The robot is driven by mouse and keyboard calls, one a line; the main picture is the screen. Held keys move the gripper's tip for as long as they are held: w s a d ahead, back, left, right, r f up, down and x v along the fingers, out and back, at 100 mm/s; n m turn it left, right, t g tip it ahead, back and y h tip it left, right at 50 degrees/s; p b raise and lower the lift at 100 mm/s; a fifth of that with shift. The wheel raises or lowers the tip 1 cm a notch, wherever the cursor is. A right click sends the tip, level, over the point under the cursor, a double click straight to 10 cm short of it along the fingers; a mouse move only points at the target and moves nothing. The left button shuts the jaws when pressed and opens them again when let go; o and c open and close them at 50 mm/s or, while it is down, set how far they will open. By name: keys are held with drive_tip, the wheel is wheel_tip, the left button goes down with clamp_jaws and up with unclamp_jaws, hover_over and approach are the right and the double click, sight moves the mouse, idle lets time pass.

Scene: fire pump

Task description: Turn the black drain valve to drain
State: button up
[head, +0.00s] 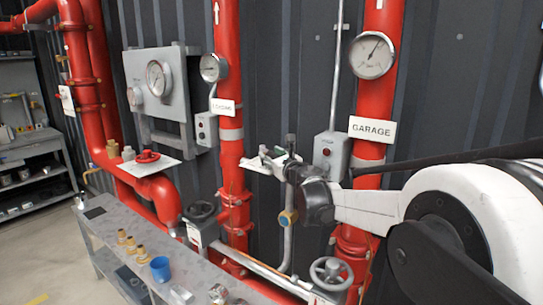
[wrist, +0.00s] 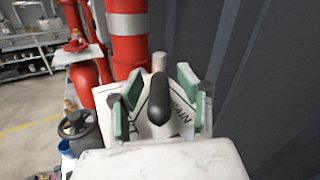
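The black drain valve's handle (wrist: 159,98) stands upright between the fingers of my gripper (wrist: 156,95) in the wrist view. My gripper is open, with a green-padded finger on each side of the handle and visible gaps between. A white sign (wrist: 181,118) with partly covered lettering shows behind the fingers. In the head view my gripper (head: 272,160) is in front of the dark wall, between two red pipes. A small dark upright piece (head: 290,143) shows beside it; I cannot tell if it is the handle. The valve body is mostly hidden by my gripper.
A red pipe (head: 375,75) with a gauge and GARAGE sign stands right of my gripper; another red pipe (head: 229,130) stands left. A grey box (head: 330,153) is close by. Black (head: 202,212) and grey (head: 331,273) handwheels sit below. A bench (head: 110,235) holds fittings and a blue cup.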

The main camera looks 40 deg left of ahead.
drive_tip(key=shift+d, duration=0.1)
drive_tip(key=v, duration=1.2)
drive_tip(key=shift+c, duration=0.5)
